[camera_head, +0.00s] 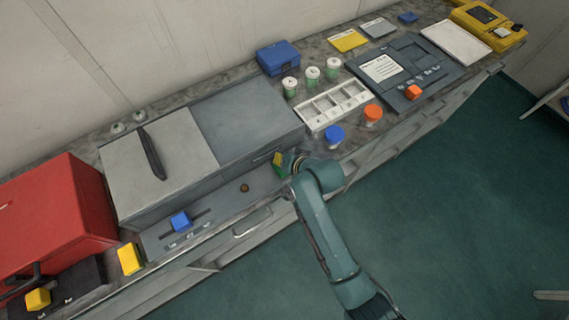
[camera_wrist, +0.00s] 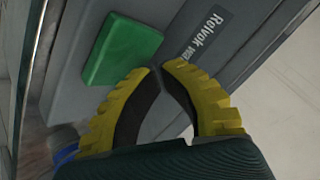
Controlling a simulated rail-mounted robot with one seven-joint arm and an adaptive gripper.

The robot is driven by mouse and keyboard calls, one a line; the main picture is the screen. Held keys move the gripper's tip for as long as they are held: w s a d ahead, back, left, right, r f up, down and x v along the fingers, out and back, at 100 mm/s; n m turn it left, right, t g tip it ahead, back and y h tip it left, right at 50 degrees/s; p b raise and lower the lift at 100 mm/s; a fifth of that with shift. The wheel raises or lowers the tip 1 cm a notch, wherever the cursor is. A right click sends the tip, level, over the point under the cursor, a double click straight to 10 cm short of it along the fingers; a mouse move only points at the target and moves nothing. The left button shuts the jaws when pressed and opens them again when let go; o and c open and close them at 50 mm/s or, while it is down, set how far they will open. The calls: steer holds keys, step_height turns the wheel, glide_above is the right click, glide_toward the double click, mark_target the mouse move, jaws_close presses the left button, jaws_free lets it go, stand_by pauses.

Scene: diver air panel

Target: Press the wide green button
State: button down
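The wide green button (camera_wrist: 122,50) is a green rectangular block on a grey panel face in the wrist view. In the head view only a bit of green (camera_head: 281,171) shows beside my gripper, which hides part of it. My gripper (camera_wrist: 160,67) has yellow ribbed fingers with dark inner pads. The fingertips come together with nothing seen between them. In the picture they lie just right of the button's lower right corner; I cannot tell whether they touch it or the panel. My gripper also shows in the head view (camera_head: 277,158), at the grey console's front right.
The grey console (camera_head: 245,118) carries a blue block (camera_head: 180,222) and a small brown knob (camera_head: 244,188) on its front ledge. A red case (camera_head: 60,215) stands left. A white compartment tray (camera_head: 333,105), a blue-lidded jar (camera_head: 334,135) and an orange-lidded jar (camera_head: 373,113) stand right of my gripper.

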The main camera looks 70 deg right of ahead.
stand_by(0.8)
steer(key=shift+f, duration=0.4)
steer(key=shift+f+b, duration=0.35)
steer(key=shift+f, duration=0.35)
stand_by(0.7)
steer(key=shift+r+p, duration=1.1)
steer(key=shift+p, duration=0.05)
step_height(320, 180, up, 5)
steer(key=p, duration=0.5)
steer(key=shift+r, duration=0.1)
